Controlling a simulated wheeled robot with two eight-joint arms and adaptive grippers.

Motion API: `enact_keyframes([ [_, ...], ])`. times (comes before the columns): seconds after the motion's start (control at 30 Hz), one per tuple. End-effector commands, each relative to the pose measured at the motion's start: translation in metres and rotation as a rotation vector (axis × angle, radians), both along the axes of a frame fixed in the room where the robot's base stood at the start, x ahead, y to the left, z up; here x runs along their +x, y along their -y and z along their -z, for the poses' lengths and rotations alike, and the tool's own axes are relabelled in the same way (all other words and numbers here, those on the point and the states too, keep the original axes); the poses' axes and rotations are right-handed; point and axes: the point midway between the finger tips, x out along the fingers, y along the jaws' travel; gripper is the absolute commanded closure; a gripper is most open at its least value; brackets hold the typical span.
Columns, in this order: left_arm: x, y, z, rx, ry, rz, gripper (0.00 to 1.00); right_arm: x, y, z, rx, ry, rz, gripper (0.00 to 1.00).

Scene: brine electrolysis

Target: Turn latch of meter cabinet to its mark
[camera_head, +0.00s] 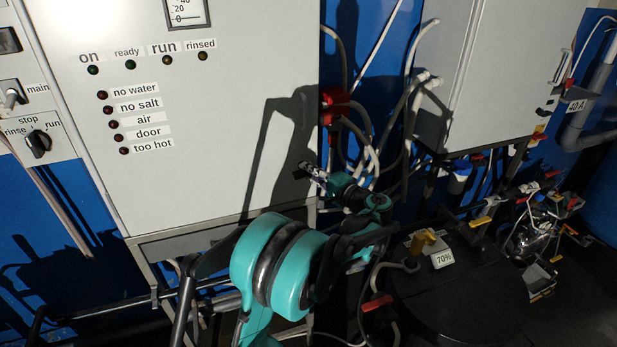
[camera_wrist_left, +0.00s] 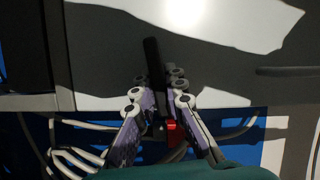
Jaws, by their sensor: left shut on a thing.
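My left gripper (camera_head: 312,172) is at the end of the teal arm, near the lower right edge of a grey cabinet (camera_head: 225,110) with a gauge at its top. In the left wrist view, its fingers (camera_wrist_left: 158,82) are closed on both sides of a slim black bar (camera_wrist_left: 151,52), which looks like the latch handle. The bar stands nearly upright, tilted slightly, in front of a pale panel (camera_wrist_left: 125,18). A small red part (camera_wrist_left: 171,131) shows lower between the fingers. I cannot make out a mark for the latch. My right gripper is not in view.
A second grey cabinet (camera_head: 495,60) hangs at the right. Pale hoses (camera_head: 418,90) and a red fitting (camera_head: 334,106) fill the gap between the cabinets. A dark round top (camera_head: 465,305) with a 70% label (camera_head: 443,259) and several small parts stand at lower right.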

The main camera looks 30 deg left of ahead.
Motion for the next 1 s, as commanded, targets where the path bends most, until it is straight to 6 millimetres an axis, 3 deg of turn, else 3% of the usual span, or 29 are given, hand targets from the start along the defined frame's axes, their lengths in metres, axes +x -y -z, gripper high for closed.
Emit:
enact_keyframes([
  [0.3, 0.0005, 0.0005, 0.0022, 0.085, -0.101, 0.001, 1.00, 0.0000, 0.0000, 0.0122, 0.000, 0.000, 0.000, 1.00],
  [0.87, 0.0005, 0.0004, 0.0014, 0.106, -0.124, 0.002, 1.00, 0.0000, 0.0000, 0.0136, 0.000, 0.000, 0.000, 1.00],
  [0.9, 0.0005, 0.0004, 0.0014, 0.106, -0.124, 0.002, 0.86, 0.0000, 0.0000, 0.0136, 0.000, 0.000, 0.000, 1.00],
  [0.97, 0.0005, 0.0004, 0.0014, 0.106, -0.124, 0.002, 0.70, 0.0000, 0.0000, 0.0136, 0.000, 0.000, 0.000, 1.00],
  [1.0, 0.0005, 0.0004, 0.0014, 0.106, -0.124, 0.002, 0.67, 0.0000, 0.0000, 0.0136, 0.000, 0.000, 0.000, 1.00],
])
